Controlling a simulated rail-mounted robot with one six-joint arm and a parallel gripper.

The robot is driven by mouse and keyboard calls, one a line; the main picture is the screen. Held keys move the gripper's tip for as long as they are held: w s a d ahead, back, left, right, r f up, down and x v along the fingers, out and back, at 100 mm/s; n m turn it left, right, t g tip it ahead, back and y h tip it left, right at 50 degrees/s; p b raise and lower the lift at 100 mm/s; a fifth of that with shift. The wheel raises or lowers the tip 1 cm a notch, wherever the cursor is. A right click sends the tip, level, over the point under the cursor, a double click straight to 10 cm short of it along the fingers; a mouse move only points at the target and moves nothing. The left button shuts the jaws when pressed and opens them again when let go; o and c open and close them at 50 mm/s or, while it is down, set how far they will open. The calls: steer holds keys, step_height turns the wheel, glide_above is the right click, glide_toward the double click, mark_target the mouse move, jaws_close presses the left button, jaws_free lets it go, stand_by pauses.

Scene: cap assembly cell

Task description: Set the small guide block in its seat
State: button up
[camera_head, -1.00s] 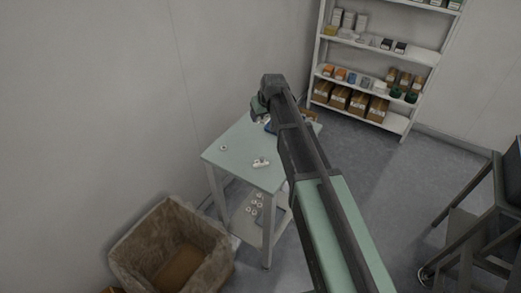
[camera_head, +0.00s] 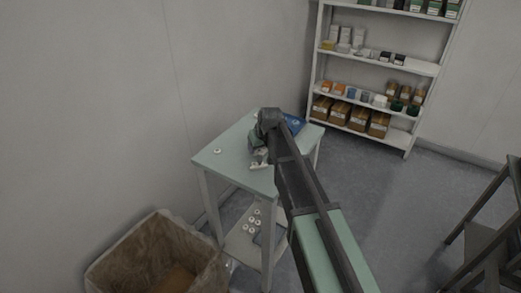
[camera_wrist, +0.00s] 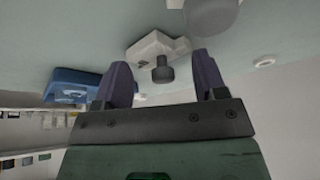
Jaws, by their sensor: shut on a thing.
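My gripper (camera_wrist: 163,78) shows two purple fingers in the wrist view. It is shut on what looks like the small guide block (camera_wrist: 150,46), a white block with a dark grey knob between the fingertips. Whether the block touches the tabletop cannot be told. A larger grey cylinder on a pale base (camera_wrist: 212,12) is close by at the top of the wrist view. In the head view my gripper (camera_head: 256,143) is over the table, just behind a white part (camera_head: 260,164) near the front edge. The seat is not clearly made out.
The pale green table (camera_head: 233,165) has a blue tray (camera_head: 294,122) at the back right, also in the wrist view (camera_wrist: 72,84). A small white ring (camera_head: 217,151) lies at the left. A cardboard box (camera_head: 135,262) and a shelf (camera_head: 385,63) stand apart from the table.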

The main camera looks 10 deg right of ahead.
steer(key=shift+f, duration=0.2)
steer(key=o, duration=1)
steer(key=shift+r, duration=0.15)
steer(key=shift+r+p, duration=0.35)
steer(key=shift+r, duration=0.05)
steer(key=p+v, duration=1.1)
steer(key=v, duration=0.1)
steer(key=s+f+m+g, duration=0.1)
steer(key=s+g, duration=0.1)
steer(key=s, duration=1)
steer(key=s+f+m+g+h, duration=0.1)
steer(key=s+g, duration=0.1)
steer(key=s, duration=1.1)
steer(key=shift+a+m+g+b, duration=0.25)
steer(key=shift+m+g+b, duration=0.05)
steer(key=shift+b, duration=0.05)
steer(key=shift+f, duration=0.1)
steer(key=c, duration=0.8)
